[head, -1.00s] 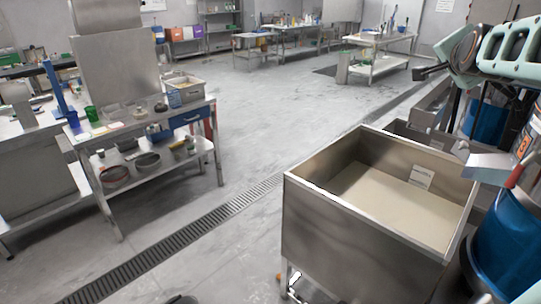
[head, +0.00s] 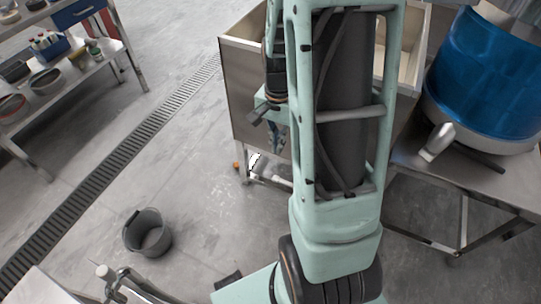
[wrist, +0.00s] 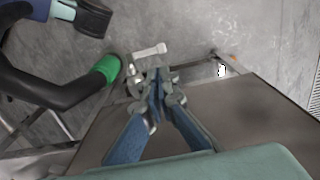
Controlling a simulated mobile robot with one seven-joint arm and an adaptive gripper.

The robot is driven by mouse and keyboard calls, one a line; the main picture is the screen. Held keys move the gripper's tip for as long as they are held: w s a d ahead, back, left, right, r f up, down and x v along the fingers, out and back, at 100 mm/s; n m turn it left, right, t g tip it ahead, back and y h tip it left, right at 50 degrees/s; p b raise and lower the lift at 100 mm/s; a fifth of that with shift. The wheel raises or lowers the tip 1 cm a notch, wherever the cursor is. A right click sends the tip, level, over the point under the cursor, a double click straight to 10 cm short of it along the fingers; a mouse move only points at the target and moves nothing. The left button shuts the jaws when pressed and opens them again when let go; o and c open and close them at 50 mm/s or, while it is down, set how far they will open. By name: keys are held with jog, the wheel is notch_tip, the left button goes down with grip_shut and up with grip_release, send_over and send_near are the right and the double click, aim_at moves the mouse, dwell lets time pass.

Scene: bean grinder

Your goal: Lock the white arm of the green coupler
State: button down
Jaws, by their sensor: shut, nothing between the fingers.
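The green coupler (wrist: 108,68) shows in the wrist view at the end of a thick black hose, left of my gripper. A white arm (wrist: 150,50) lies just beyond my fingertips, to the right of the coupler. It slants slightly up to the right. My gripper (wrist: 158,76) is shut and empty, with its tips pointing toward the white arm. I cannot tell whether they touch it. How the white arm joins the coupler is partly hidden by the fingers. In the head view my arm hides the coupler.
A steel tank (head: 245,85) stands behind my arm, with a leg frame under it. A blue drum (head: 485,75) stands on a metal stand at right. A grey bucket (head: 147,233) sits on the floor at left. A floor drain runs along the left, with open floor around it.

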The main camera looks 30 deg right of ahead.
aim_at(276, 178)
notch_tip(276, 178, down, 14)
jog(key=b, duration=0.4)
jog(key=shift+r, duration=0.15)
